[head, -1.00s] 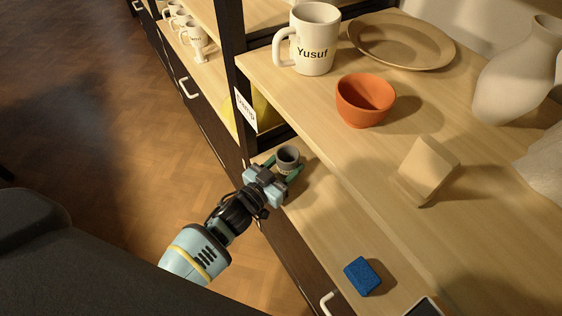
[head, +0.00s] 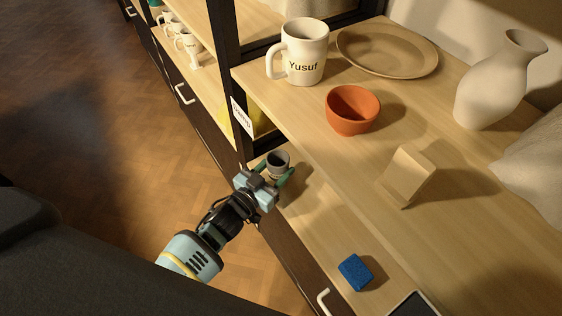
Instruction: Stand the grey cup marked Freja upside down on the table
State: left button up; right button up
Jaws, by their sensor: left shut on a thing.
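A small grey cup (head: 278,162) is in the head view, at the left end of the lower wooden surface by the dark shelf post. Its dark open mouth faces up. I cannot read any name on it from here. My left gripper (head: 279,177) is shut on the cup, with its green fingertips on either side of it. The cup looks at or just above the wood; I cannot tell which. The lower wooden surface (head: 311,210) is bare around it. My right gripper is not in view.
A white Yusuf mug (head: 305,50), a tan plate (head: 387,50), an orange bowl (head: 352,110), a tan block (head: 408,175) and a pale vase (head: 497,82) stand on the upper board. A blue sponge (head: 355,271) lies nearer on the lower surface. The dark post (head: 225,75) is close to the cup.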

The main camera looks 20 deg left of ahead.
pick_arm(q)
jog(key=p+v, duration=0.2)
jog(key=v, duration=0.6)
jog(key=shift+r+p, duration=0.1)
jog(key=shift+p, duration=0.25)
jog(key=shift+p+v, duration=0.5)
jog(key=shift+v, duration=1.4)
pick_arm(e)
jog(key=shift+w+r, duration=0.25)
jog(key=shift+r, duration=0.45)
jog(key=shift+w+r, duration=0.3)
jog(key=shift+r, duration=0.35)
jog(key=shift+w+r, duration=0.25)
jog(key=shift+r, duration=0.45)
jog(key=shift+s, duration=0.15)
